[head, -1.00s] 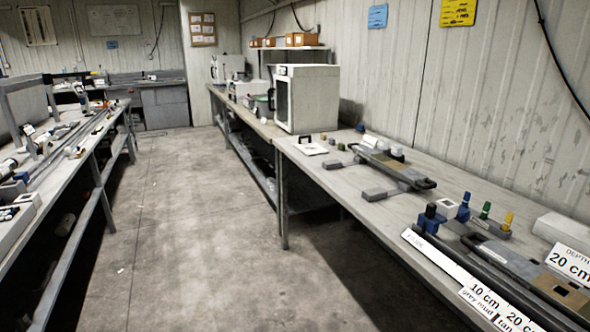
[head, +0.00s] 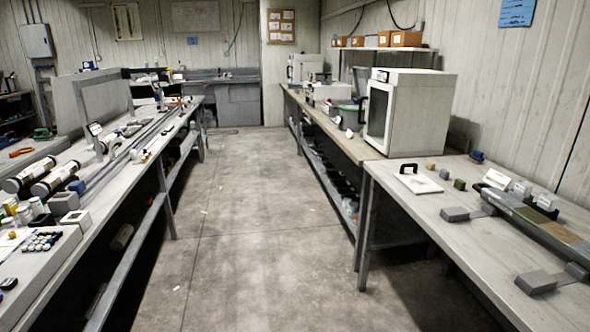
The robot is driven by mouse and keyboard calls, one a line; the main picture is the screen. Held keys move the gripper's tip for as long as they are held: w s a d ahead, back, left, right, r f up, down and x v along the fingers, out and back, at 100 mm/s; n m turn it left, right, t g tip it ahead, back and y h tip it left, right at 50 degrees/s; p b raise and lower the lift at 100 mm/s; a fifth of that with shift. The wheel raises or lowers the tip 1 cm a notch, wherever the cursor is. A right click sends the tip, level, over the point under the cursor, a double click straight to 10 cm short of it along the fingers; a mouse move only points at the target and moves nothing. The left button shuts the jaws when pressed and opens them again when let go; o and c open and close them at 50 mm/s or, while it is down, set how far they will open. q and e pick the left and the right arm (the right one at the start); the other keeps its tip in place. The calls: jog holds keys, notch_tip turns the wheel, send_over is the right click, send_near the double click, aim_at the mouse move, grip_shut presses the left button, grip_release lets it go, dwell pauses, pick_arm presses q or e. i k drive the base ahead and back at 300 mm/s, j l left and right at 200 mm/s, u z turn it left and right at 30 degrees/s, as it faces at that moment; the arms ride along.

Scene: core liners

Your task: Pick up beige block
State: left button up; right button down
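A small beige block (head: 430,164) sits on the right-hand table (head: 412,208), near its far end. A grey block (head: 444,174) and an olive green block (head: 459,184) lie close to it, nearer to me and to the right. Neither of my grippers shows in the head view.
A white oven-like cabinet (head: 420,115) stands behind the blocks. A long grey tray (head: 540,226) on feet lies at the right. The left bench (head: 130,160) is cluttered. The floor aisle (head: 250,230) between the benches is clear.

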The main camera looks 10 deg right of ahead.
aim_at(430, 165)
jog(key=i+z, duration=0.1)
jog(key=i, duration=0.4)
jog(key=i+j+z, duration=0.15)
jog(key=i, duration=0.3)
jog(key=i+j+z, duration=0.1)
jog(key=i, duration=0.35)
jog(key=i+j+z, duration=0.1)
jog(key=i+z, duration=0.25)
jog(key=i+j+z, duration=0.2)
jog(key=z, duration=0.15)
jog(key=i+j+z, duration=0.3)
